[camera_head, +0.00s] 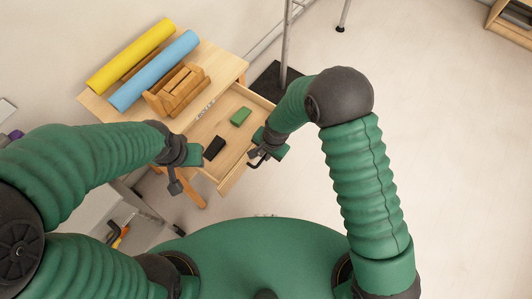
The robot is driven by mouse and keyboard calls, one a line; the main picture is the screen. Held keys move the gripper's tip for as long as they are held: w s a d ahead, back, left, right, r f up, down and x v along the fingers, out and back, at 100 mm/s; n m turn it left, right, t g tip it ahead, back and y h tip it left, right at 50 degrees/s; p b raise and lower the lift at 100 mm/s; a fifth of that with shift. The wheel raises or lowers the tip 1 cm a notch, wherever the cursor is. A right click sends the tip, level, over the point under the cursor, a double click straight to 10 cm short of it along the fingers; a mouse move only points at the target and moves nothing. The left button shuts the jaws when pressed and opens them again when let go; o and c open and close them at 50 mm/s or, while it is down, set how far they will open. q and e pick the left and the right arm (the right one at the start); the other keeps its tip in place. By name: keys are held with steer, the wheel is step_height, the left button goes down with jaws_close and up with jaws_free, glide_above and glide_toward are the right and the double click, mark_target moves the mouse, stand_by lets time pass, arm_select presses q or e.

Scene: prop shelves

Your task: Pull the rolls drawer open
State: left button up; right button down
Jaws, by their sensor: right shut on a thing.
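The rolls drawer (226,152) is pulled out from under the small wooden table (228,70). Its bare wooden inside shows, with a green block (240,116) and a black block (214,148) lying in it. My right gripper (258,161) is at the drawer's front edge and shut on its handle, which my gripper mostly hides. My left gripper (176,184) is near the drawer's left side, apart from the right one; I cannot tell whether its fingers are open or shut.
A yellow roll (130,56), a blue roll (154,71) and a slatted wooden holder (178,90) are on the tabletop. Light floor (440,120) to the right is clear.

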arm_select(q)
steer(key=shift+a, duration=0.2)
arm_select(e)
steer(key=shift+w, duration=0.3)
steer(key=c, duration=1.8)
jaws_free()
steer(key=shift+a, duration=0.1)
steer(key=o, duration=0.3)
arm_select(q)
steer(key=shift+w+d, duration=0.15)
steer(key=shift+d, duration=0.05)
arm_select(e)
steer(key=shift+s, duration=0.1)
arm_select(q)
steer(key=shift+a+r+p, duration=0.1)
steer(key=shift+r+p, duration=0.55)
steer(key=shift+p, duration=0.05)
arm_select(e)
steer(key=d+r, duration=0.1)
steer(key=r, duration=0.4)
steer(key=s+d+r, duration=0.1)
steer(key=r, duration=0.5)
steer(key=d+r, duration=0.1)
steer(key=r, duration=0.4)
steer(key=shift+s+r, duration=0.2)
steer(key=shift+s, duration=0.2)
steer(key=shift+a, duration=0.1)
